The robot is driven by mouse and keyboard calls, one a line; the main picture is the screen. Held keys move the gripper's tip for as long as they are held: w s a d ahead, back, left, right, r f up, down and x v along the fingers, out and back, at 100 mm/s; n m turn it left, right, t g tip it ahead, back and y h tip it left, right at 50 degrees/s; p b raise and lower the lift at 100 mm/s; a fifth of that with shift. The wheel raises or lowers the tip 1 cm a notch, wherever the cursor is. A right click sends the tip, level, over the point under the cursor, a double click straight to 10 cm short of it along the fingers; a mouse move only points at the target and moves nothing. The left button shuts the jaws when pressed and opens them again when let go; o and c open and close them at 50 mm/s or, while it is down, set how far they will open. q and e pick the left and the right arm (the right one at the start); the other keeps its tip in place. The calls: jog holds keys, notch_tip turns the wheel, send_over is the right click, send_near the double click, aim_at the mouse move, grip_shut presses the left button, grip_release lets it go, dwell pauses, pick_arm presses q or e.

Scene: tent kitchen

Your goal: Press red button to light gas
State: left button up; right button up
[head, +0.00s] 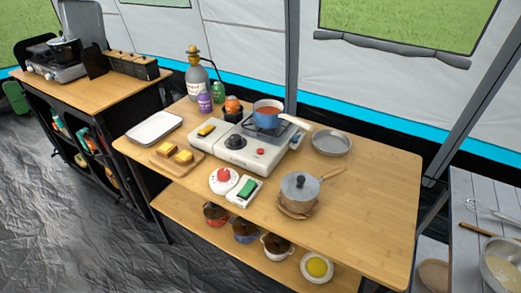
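A white portable gas stove (254,158) stands on the wooden table, left of its middle. A small red button (261,151) shows on its front panel, right of a black knob (236,142). A blue pot (266,118) with reddish contents sits on the stove's burner, its light handle pointing right. No flame is visible under the pot. A grey gas cylinder (197,82) with a brass-coloured top stands behind the stove at the left. Neither of my grippers is in view.
In front of the stove are a red-and-white round timer-like object (223,180), a green-topped white box (246,190) and a lidded pot (299,190). Toast on a board (176,160) lies left; a round pan (331,144) lies right. The table's right part (375,190) is clear.

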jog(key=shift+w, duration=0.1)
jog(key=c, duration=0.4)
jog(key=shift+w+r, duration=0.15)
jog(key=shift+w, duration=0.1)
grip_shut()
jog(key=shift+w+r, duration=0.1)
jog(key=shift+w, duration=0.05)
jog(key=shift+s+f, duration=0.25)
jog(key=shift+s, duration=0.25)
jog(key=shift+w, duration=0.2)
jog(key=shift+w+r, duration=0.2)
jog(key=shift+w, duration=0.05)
